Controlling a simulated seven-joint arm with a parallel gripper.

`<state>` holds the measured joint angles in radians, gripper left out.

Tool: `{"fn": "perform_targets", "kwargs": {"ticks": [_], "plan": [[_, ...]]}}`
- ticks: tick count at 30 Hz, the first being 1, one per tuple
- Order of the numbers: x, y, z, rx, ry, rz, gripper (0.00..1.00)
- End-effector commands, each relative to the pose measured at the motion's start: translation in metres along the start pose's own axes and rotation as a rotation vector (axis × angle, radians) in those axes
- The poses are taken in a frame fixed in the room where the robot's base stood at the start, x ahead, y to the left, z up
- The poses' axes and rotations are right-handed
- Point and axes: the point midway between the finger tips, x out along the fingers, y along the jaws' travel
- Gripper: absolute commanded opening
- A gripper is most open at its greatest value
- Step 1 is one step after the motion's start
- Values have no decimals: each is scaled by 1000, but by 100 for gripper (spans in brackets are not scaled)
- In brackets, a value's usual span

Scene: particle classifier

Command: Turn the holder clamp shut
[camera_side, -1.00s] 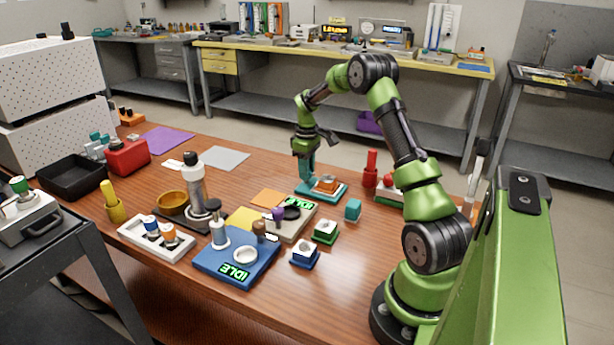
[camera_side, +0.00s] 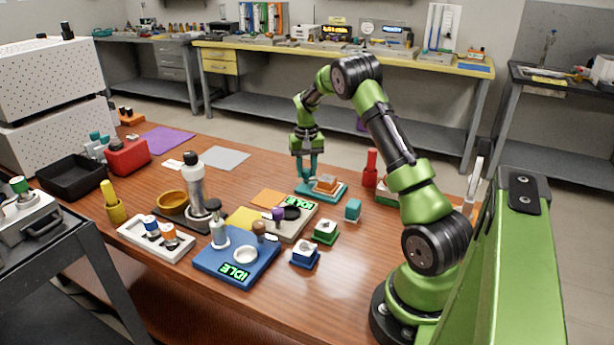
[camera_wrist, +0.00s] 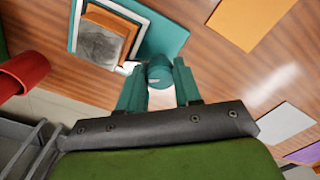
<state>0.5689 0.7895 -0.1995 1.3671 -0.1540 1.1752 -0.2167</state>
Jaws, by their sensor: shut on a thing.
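The holder is a teal plate (camera_side: 338,195) with an orange block (camera_side: 326,184) on it, towards the back of the wooden table. In the wrist view the plate (camera_wrist: 172,38) lies upper left, with a white edge and the orange block (camera_wrist: 120,22) with a grey top. The teal clamp knob (camera_wrist: 160,73) is at the plate's corner, between my two teal fingers. My gripper (camera_side: 306,180) points down at the holder's left end, shut on the knob. In the side view my fingers hide the knob.
A red cylinder (camera_side: 371,168) stands close to the right of the holder. A teal cube (camera_side: 353,210) lies in front of it. Blue (camera_side: 235,262) and beige (camera_side: 292,228) devices reading IDLE stand nearer.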

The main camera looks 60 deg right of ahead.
Motion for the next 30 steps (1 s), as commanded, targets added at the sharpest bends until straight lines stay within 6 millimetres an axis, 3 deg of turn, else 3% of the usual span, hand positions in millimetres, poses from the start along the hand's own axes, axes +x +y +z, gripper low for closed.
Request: {"fn": "perform_targets", "kwargs": {"ticks": [15,30], "plan": [[-2,-1,-1,404,2,-1,3],[-2,-1,-1,527,1,-2,3]]}}
